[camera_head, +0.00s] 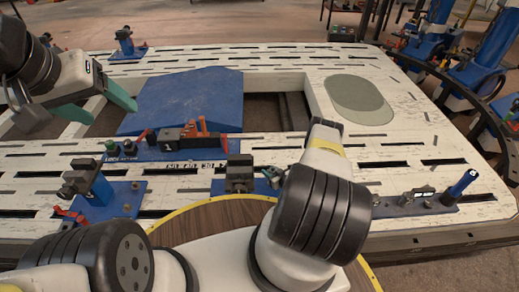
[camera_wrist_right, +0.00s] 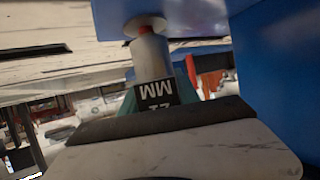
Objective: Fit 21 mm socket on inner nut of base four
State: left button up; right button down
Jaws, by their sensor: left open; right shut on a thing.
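A grey cylindrical socket (camera_wrist_right: 151,58) with a black label reading 21 MM, upside down in the picture, shows in the right wrist view. My right gripper (camera_wrist_right: 157,98), with teal fingers, is shut on it. The socket's far end has a red-orange part at it, close against or under a blue body (camera_wrist_right: 165,15); whether they touch I cannot tell. In the head view my right gripper is hidden behind my right arm. My left gripper (camera_head: 98,103) is open and empty above the left of the bench. I cannot tell which base is four, and no nut is clearly visible.
The white slotted bench frame (camera_head: 285,60) carries blue clamp bases at the left (camera_head: 112,200), the middle (camera_head: 218,187) and the right (camera_head: 400,208). A tool holder (camera_head: 190,150) and a blue sheet (camera_head: 190,97) lie behind. A grey-green oval pad (camera_head: 358,97) is at the back right.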

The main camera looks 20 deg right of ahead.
jog(key=shift+f, duration=0.65)
jog(key=c, duration=0.8)
grip_release()
jog(key=shift+s, duration=0.1)
jog(key=v, duration=0.7)
jog(key=shift+s+d+r, duration=0.1)
jog(key=shift+s+r, duration=0.1)
